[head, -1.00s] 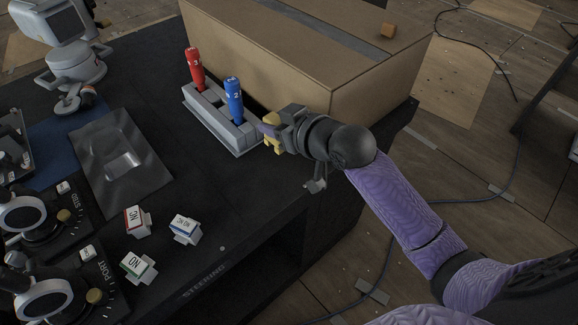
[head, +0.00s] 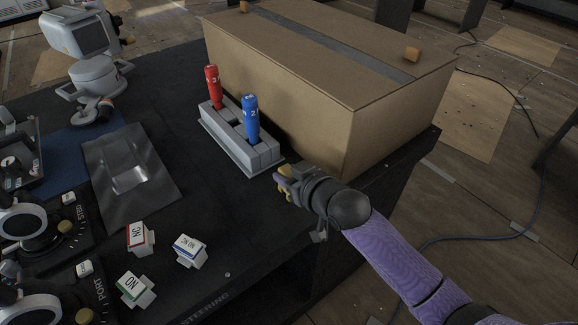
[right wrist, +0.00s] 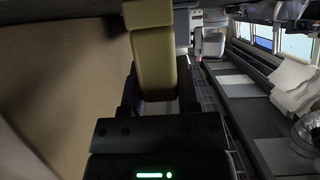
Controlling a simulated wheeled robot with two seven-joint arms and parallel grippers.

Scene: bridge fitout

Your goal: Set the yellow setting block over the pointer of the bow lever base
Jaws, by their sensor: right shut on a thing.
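The yellow setting block (head: 283,182) is held in my right gripper (head: 289,184), which is shut on it. The block also shows in the right wrist view (right wrist: 153,62), between the dark fingers. A grey lever base (head: 226,150) with a red lever (head: 212,87) and a blue lever (head: 251,118) stands on the black console. The held block is just off the right front end of this base, apart from it in the picture. I cannot make out the pointer. My left gripper is not in view.
A large cardboard box (head: 320,95) stands right behind the lever base. Three small labelled blocks, one red and white (head: 140,238), one blue and white (head: 190,251), one green and white (head: 135,288), lie at the front. Dials are at the left. The console's right edge (head: 375,205) is near my arm.

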